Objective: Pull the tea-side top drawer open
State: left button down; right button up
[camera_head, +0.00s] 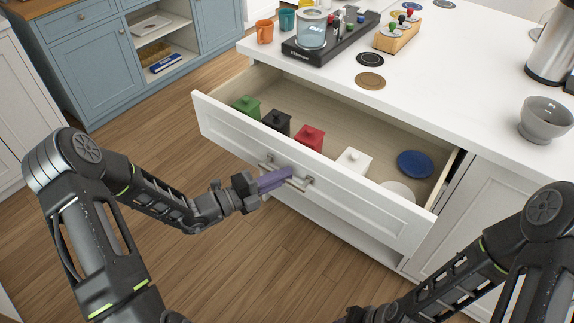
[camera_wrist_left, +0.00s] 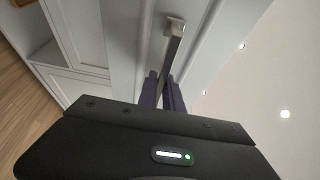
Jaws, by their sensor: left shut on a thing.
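The white top drawer (camera_head: 225,124) of the counter is pulled out, showing its pale wooden inside. In it stand a green canister (camera_head: 246,107), a black canister (camera_head: 276,122), a red canister (camera_head: 309,138) and a white canister (camera_head: 353,161) in a row. A blue disc (camera_head: 415,164) and a pale round item (camera_head: 398,191) lie at its right end. My left gripper (camera_head: 287,176) is shut on the drawer's bar handle (camera_head: 299,186); the handle (camera_wrist_left: 173,50) also shows between its fingers in the left wrist view. My right arm is at lower right; its gripper fingers are cut off or hidden.
Blue cabinets (camera_head: 90,65) stand behind left. Wooden floor is clear before the drawer.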

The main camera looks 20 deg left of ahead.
pick_arm(q)
jog(key=shift+s+a, duration=0.25)
jog(key=shift+s, duration=0.5)
jog(key=c, duration=1.5)
grip_release()
jog(key=v, duration=0.7)
jog(key=shift+s+a, duration=0.25)
